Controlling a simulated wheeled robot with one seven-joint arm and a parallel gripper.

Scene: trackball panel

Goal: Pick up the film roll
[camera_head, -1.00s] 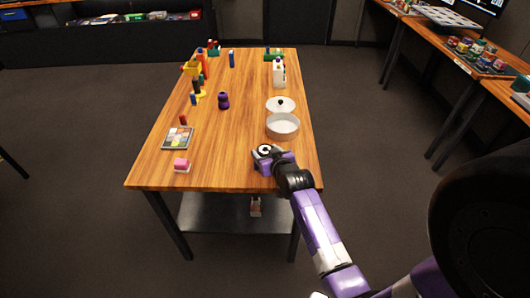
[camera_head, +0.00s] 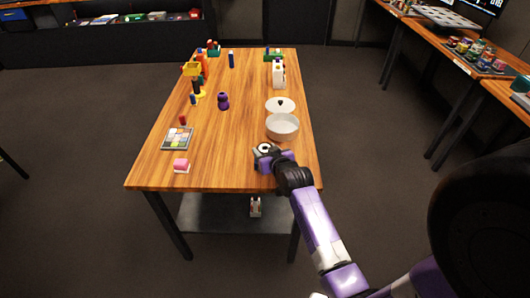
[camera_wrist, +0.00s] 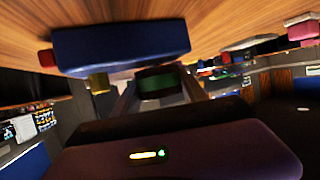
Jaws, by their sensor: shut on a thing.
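The film roll (camera_head: 265,148) appears in the head view as a small pale round thing with a dark centre at the near right of the wooden table. My gripper (camera_head: 267,154) is around it, low over the table. In the wrist view, a dark thing with a green band (camera_wrist: 160,85) sits between the fingers and looks like the held roll. My gripper is shut on it. A blue block-like shape (camera_wrist: 120,45) lies close in front of the table surface; I cannot tell what it is. The roll's lower part is hidden in the head view.
A pale round pan (camera_head: 282,127) stands just beyond my gripper, with a lid (camera_head: 280,104) behind it. A purple object (camera_head: 223,101) stands mid-table. The near middle is clear.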

